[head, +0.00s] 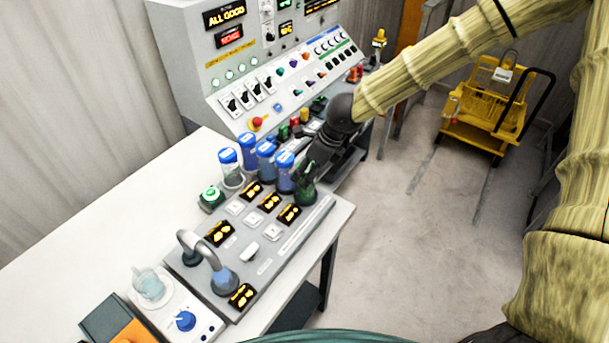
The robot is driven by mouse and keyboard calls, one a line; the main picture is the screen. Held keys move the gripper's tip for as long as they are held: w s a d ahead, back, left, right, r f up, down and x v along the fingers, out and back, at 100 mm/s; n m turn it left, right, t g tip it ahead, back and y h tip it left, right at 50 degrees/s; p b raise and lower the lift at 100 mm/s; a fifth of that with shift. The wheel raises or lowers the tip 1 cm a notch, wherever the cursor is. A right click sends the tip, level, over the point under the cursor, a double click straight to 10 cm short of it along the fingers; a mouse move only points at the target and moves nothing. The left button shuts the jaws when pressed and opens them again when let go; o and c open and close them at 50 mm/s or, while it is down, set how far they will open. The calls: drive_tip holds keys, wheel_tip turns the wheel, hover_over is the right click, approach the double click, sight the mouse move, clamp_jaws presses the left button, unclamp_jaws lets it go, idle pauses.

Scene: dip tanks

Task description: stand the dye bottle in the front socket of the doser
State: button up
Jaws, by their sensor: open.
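The doser appears to be the grey sloped panel (262,228) with orange displays on the white bench. A dark green item (307,196), perhaps the dye bottle, is at the panel's back right corner. My gripper (306,178) is open and points down just over or around this green item. Its dark fingers partly hide it, and I cannot tell whether they touch. The front socket cannot be made out clearly.
A grey curved spout (205,250) rises from the panel's left part. A stirrer with a beaker (150,287) is at front left. Floor right of the bench is clear up to a yellow cart (487,115).

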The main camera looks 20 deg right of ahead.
drive_tip(key=v, duration=0.6)
drive_tip(key=shift+r, duration=0.2)
